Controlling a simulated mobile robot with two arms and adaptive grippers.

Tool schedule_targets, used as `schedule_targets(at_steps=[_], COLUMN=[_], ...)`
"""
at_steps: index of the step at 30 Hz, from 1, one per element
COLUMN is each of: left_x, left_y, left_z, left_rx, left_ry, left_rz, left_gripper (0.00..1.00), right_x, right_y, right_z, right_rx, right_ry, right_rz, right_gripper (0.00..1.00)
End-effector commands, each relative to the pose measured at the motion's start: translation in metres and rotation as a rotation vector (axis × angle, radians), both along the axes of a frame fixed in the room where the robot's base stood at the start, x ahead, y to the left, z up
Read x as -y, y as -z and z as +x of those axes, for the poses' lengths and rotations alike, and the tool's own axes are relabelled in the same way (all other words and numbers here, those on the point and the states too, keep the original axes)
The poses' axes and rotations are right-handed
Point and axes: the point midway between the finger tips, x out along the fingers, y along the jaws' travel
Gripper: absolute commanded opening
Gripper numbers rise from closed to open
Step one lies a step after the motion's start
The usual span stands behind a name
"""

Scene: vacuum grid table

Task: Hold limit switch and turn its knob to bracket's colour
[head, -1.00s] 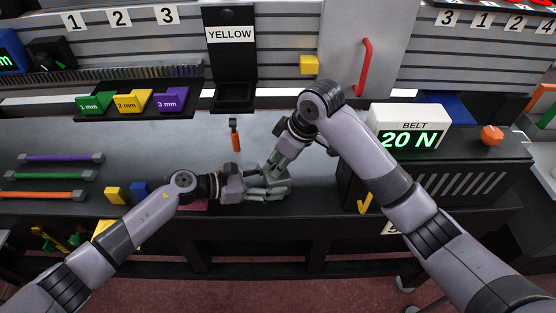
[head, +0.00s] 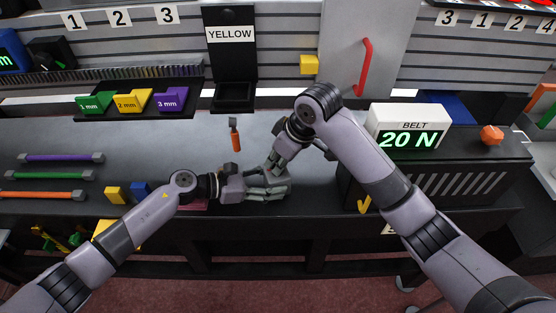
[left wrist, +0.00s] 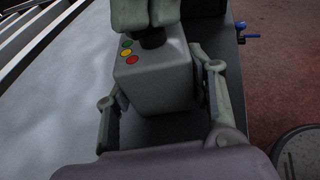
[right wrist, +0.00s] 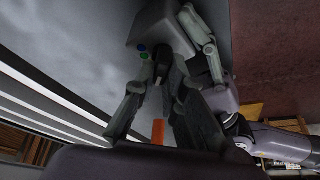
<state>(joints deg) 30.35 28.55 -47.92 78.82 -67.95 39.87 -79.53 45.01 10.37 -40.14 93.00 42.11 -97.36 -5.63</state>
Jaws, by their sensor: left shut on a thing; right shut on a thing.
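The limit switch is a grey box (left wrist: 165,88) with a black knob (left wrist: 152,40) and green, yellow and red dots beside the knob. My left gripper (head: 278,191) is shut around the box, a finger on each side. My right gripper (head: 271,169) is shut on the knob from above. In the right wrist view the knob (right wrist: 161,70) sits between its fingers, and blue and green dots show on the box (right wrist: 160,28). The fingers hide which dot the knob points at. A yellow block (head: 309,65), perhaps the bracket, is on the wall below right of a YELLOW sign (head: 230,34).
An orange-handled tool (head: 236,137) lies on the grey table (head: 110,140) behind my grippers. Yellow and blue blocks (head: 116,195) lie left of my left wrist.

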Motion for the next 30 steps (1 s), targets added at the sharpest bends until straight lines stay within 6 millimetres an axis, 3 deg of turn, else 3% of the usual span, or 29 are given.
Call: schedule_targets(at_steps=[15, 30], left_x=[-0.0004, -0.0004], left_y=[0.0038, 0.0038], left_z=[-0.0021, -0.0021], left_rx=[-0.005, -0.006], left_ry=[0.003, 0.003], left_rz=[0.005, 0.005], left_gripper=[0.34, 0.34], right_x=[-0.0009, 0.0000], right_y=[-0.0005, -0.0006], right_z=[0.0000, 0.0003], right_rx=[0.003, 0.003], right_ry=[0.326, 0.407], right_rz=[0.001, 0.001], right_gripper=[0.00, 0.00])
